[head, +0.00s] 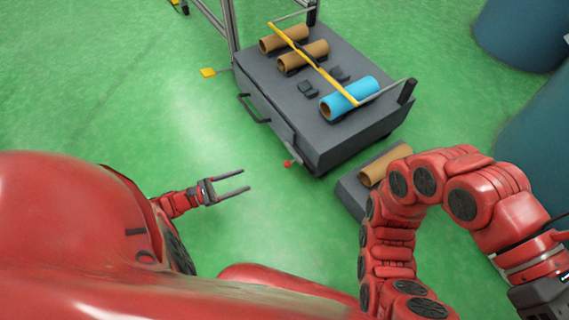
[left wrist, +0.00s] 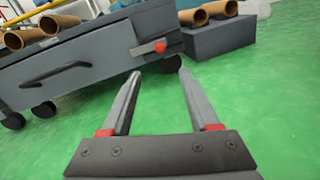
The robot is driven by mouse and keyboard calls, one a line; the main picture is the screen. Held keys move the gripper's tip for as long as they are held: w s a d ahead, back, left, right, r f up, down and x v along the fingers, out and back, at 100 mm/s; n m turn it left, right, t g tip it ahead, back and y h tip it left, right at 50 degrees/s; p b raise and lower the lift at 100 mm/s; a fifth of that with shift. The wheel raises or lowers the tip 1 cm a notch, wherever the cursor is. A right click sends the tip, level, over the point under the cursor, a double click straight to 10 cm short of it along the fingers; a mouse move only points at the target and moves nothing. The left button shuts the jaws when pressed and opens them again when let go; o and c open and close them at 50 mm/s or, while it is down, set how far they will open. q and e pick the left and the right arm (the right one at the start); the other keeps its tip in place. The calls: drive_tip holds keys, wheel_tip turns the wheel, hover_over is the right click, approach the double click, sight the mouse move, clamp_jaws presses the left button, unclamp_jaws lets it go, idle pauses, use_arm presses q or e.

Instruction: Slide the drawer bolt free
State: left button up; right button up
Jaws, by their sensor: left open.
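The drawer bolt (left wrist: 147,49) is a short metal bar with a red knob, on the front corner of the dark grey cart. Its red knob (head: 287,163) also shows in the head view, low on the cart's near corner. The drawer (left wrist: 65,75) has a black handle and looks shut. My left gripper (head: 246,180) is open and empty, to the left of the knob and apart from it. In the left wrist view the knob appears just beyond and between the open fingertips (left wrist: 159,72). My right arm's dark end is cut off at the lower right of the head view; its fingers are hidden.
The cart top (head: 310,124) carries brown rolls, a blue roll (head: 349,98) and a yellow bar (head: 312,62). A low grey block (head: 351,191) with a brown roll stands right of the cart. Green floor lies clear around my left gripper.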

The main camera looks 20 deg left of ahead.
use_arm(q)
drive_tip(key=b+x, duration=0.1)
drive_tip(key=x, duration=1.4)
clamp_jaws()
idle(0.9)
